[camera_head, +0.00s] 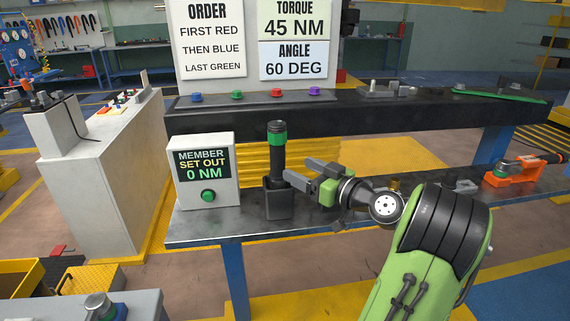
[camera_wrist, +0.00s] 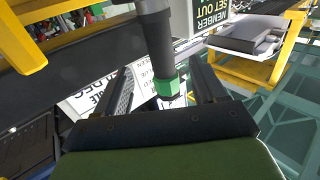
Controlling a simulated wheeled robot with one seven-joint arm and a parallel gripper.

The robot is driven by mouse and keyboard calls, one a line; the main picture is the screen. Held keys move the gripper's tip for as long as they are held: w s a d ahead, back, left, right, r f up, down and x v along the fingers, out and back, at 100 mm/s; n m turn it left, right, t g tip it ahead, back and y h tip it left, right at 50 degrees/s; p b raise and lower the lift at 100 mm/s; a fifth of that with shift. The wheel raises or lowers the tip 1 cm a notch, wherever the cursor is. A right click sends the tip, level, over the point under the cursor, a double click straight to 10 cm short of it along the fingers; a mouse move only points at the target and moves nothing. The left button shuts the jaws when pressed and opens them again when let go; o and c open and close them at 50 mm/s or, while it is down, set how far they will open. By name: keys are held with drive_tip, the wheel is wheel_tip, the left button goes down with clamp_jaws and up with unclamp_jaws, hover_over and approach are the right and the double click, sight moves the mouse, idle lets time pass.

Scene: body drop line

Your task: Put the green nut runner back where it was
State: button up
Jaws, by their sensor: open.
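The green nut runner (camera_head: 277,150), black with a green band near its top, stands upright in a dark holder (camera_head: 279,203) on the metal bench. My gripper (camera_head: 295,174) comes from the right at the height of the tool's body, just above the holder. In the wrist view, the black body and green band of the nut runner (camera_wrist: 166,84) show between the two fingers of my gripper (camera_wrist: 163,75). The fingers are apart, with gaps beside the tool. The tool's lower end is hidden in the holder.
A white display box (camera_head: 203,170) reading "MEMBER SET OUT 0 NM" stands left of the holder. A black rail (camera_head: 350,118) with coloured buttons runs behind. An orange tool cradle (camera_head: 511,178) sits at the bench's right. The bench's front left (camera_head: 215,228) is clear.

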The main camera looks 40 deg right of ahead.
drive_tip(key=w+a+f+n+g+y, duration=0.1)
drive_tip(key=a+f+g, duration=0.25)
drive_tip(key=a, duration=0.85)
drive_tip(key=w+a+f+n+g+y, duration=0.15)
drive_tip(key=a+g, duration=0.35)
drive_tip(key=a, duration=0.6)
drive_tip(key=s+a+f+m+g+h, duration=0.1)
drive_tip(key=s+a, duration=0.3)
drive_tip(key=s, duration=0.6)
drive_tip(key=s+a+f+m+g+h, duration=0.2)
drive_tip(key=s+a+g, duration=0.1)
drive_tip(key=s, duration=0.7)
drive_tip(key=shift+a, duration=0.4)
drive_tip(key=shift+h, duration=0.25)
